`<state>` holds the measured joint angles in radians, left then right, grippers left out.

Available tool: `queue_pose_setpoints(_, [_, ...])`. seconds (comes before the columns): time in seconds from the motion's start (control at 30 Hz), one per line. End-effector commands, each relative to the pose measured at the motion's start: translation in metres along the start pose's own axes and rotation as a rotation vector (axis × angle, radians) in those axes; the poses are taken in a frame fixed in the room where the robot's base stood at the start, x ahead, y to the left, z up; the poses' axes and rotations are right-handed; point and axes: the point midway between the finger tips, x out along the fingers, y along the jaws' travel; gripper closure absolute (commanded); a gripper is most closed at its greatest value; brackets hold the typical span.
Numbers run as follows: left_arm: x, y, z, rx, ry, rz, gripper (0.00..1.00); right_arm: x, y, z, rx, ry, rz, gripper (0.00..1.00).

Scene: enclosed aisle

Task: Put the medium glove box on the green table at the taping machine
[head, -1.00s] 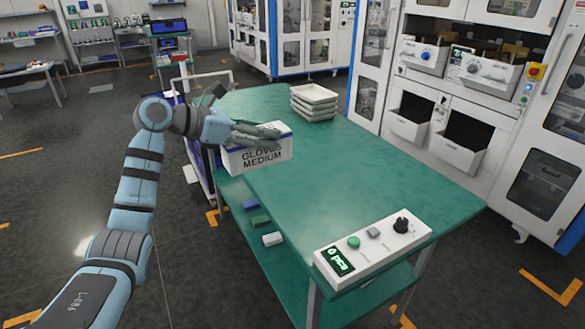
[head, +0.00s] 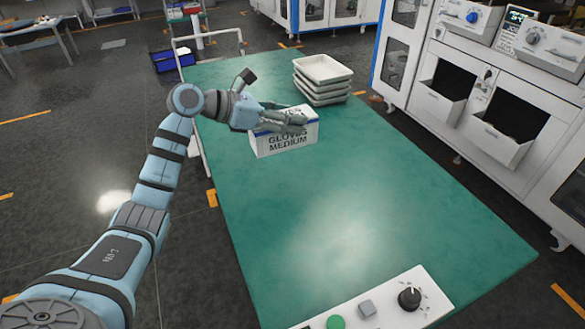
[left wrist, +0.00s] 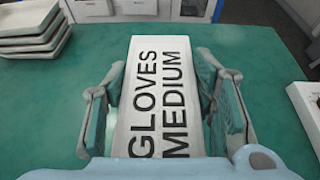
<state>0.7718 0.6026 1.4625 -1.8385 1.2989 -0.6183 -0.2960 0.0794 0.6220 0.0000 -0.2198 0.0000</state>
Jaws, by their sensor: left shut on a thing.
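The medium glove box (head: 286,140) is white with a blue top edge and the words GLOVES MEDIUM. It is at the far left part of the green table (head: 330,210), over the tabletop; I cannot tell for certain whether its base touches. My left gripper (head: 296,124) is shut on the box from above, with a finger along its near side. In the left wrist view the box (left wrist: 158,95) lies between the two fingers. My right gripper is in neither view.
A stack of white trays (head: 322,75) stands on the table behind the box. A control panel (head: 385,305) with a green button and black knob sits at the near end. White machines (head: 500,90) line the right side. The middle of the tabletop is clear.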

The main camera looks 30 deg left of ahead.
Motion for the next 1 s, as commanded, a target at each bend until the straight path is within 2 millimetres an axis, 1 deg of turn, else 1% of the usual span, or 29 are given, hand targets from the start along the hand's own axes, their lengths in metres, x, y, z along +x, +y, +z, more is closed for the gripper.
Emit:
queue_pose_setpoints(0.03, [0.006,-0.002,-0.020,-0.003,0.003,-0.002,0.88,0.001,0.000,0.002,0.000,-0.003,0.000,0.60])
queue_pose_setpoints(0.1, [0.018,-0.001,-0.046,-0.004,0.003,-0.001,0.88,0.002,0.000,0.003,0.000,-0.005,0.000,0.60])
queue_pose_setpoints(0.2, [0.036,0.003,-0.077,-0.007,0.004,-0.002,0.88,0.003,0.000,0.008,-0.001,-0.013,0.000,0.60])
queue_pose_setpoints(0.3, [0.047,0.005,-0.095,-0.006,0.005,-0.002,0.88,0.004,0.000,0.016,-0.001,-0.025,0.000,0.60])
queue_pose_setpoints(0.37, [0.051,0.005,-0.102,-0.007,0.005,-0.003,0.88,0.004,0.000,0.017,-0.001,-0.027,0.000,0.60])
queue_pose_setpoints(0.43, [0.057,0.005,-0.114,-0.008,0.007,-0.003,0.88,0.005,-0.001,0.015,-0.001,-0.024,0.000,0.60])
queue_pose_setpoints(0.5, [0.063,0.006,-0.128,-0.009,0.007,-0.003,0.88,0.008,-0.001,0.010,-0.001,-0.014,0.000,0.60])
queue_pose_setpoints(0.6, [0.068,0.005,-0.140,-0.007,0.006,-0.003,0.87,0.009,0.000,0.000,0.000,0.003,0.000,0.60])
queue_pose_setpoints(0.7, [0.068,0.005,-0.141,-0.005,0.007,-0.003,0.88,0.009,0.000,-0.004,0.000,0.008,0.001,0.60])
queue_pose_setpoints(0.83, [0.069,0.005,-0.141,-0.005,0.007,-0.004,0.88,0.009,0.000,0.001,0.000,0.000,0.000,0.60])
queue_pose_setpoints(0.97, [0.070,0.005,-0.144,-0.004,0.006,-0.004,0.88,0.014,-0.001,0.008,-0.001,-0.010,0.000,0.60])
queue_pose_setpoints(1.0, [0.070,0.005,-0.144,-0.005,0.007,-0.004,0.42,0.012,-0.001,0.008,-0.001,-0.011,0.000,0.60])
